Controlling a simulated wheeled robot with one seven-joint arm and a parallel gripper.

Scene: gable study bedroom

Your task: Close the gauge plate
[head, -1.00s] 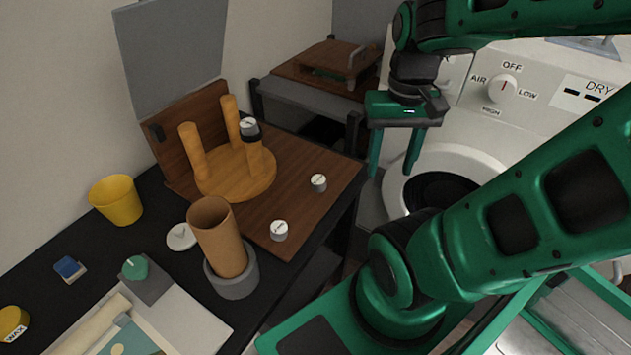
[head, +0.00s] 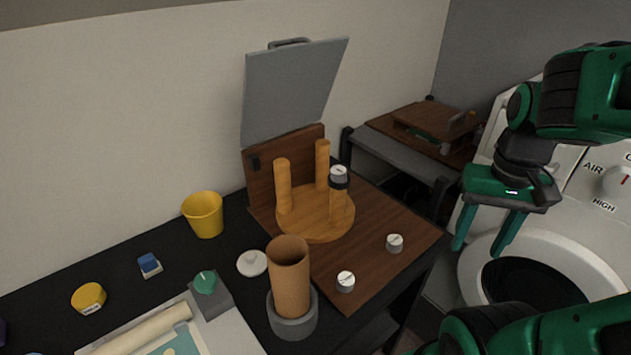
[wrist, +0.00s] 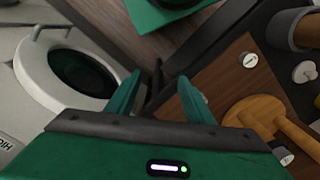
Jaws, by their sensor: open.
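A flat grey plate (head: 292,95) with a dark handle (head: 290,43) on its top edge stands raised and leaning near the wall; it looks like the gauge plate. It rises behind an upright brown wooden panel (head: 262,178) at the back of a wooden board (head: 375,262). My gripper (head: 485,238) is open and empty, to the right of the board and in front of the white dryer. In the wrist view my gripper (wrist: 160,92) also shows apart fingers with nothing between them. The grey plate is not clearly seen there.
On the board stand an upturned stool (head: 322,222) and two white-topped knobs (head: 345,282). A cardboard tube (head: 290,275) in a grey ring, a yellow cup (head: 203,214) and small items crowd the black table. The dryer (head: 590,220) stands right.

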